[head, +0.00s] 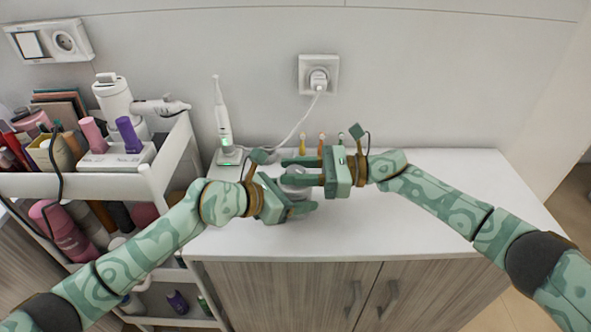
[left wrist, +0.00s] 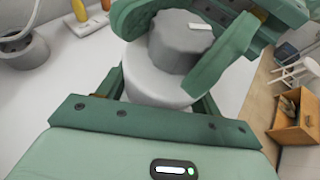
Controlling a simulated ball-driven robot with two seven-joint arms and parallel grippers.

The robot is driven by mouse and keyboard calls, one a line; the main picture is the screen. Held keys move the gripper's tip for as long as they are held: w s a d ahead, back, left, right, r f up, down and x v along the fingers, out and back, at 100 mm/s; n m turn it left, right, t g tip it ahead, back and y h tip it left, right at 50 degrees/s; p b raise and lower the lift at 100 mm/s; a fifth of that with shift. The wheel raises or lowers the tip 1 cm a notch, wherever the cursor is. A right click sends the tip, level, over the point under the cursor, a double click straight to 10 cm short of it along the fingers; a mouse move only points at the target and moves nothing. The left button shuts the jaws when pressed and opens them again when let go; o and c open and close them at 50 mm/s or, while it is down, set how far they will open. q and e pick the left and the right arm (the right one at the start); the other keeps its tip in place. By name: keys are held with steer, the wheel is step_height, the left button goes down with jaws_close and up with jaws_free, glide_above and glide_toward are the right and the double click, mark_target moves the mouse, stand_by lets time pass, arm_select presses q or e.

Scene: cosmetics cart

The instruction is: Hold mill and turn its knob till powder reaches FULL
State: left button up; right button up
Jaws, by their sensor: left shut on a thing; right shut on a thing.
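The mill (head: 296,181) is mostly hidden between my two grippers above the white counter. In the left wrist view it has a pale, rounded body (left wrist: 150,87) and a ridged grey knob (left wrist: 180,42) with a small white mark on top. My left gripper (head: 294,195) is shut on the body from the lower left. My right gripper (head: 292,171) comes from the right, with its fingers on either side of the knob, shut on it. No powder and no FULL mark can be made out in either view.
An electric toothbrush (head: 222,115) stands on its charger at the counter's back left. Several small coloured items (head: 302,144) stand behind the grippers. A plugged-in cable (head: 301,118) runs down the wall. A loaded cart (head: 157,172) is at left. The counter's right side (head: 460,185) is clear.

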steer(key=shift+f+n+g, duration=0.1)
steer(key=shift+n+g, duration=1.1)
steer(key=shift+g, duration=0.7)
steer(key=shift+g+h, duration=0.3)
steer(key=o, duration=1)
steer(key=shift+c, duration=0.2)
steer(key=v, duration=0.7)
steer(key=shift+d, duration=0.3)
